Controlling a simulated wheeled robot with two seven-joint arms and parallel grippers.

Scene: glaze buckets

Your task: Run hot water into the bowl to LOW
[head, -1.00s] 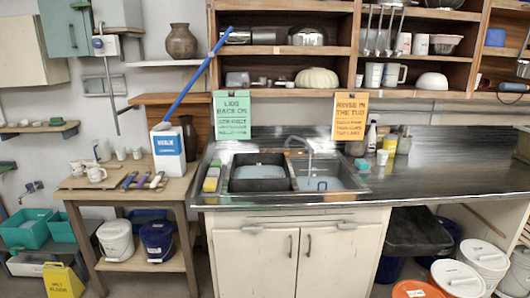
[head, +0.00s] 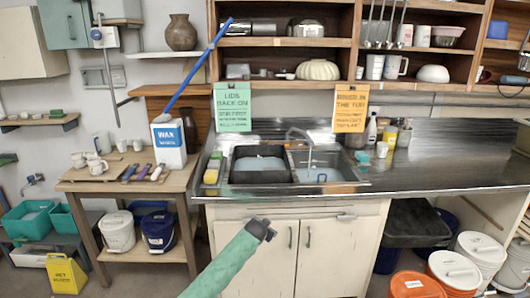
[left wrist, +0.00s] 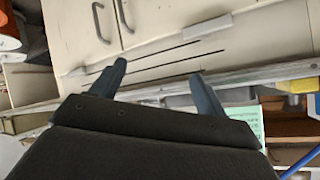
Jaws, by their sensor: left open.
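The sink (head: 290,172) is set in a steel counter, with a dark tub on its left side and a basin holding bluish water on its right. A curved metal tap (head: 301,135) stands behind it. A white rounded bowl (head: 433,74) is on the right shelf, and a cream ribbed bowl (head: 318,70) is on the middle shelf; I cannot tell which bowl is meant. My left gripper (head: 266,229), on a green-sleeved arm, is in front of the sink cabinet, below the counter edge. In the left wrist view its fingers (left wrist: 157,70) are apart and empty. My right gripper is out of view.
A green sign (head: 233,108) and an orange sign (head: 350,111) hang above the sink. A wooden table (head: 130,182) with a wax container (head: 169,146) stands left. Lidded buckets (head: 452,268) stand at lower right. The counter (head: 450,170) right of the sink is mostly clear.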

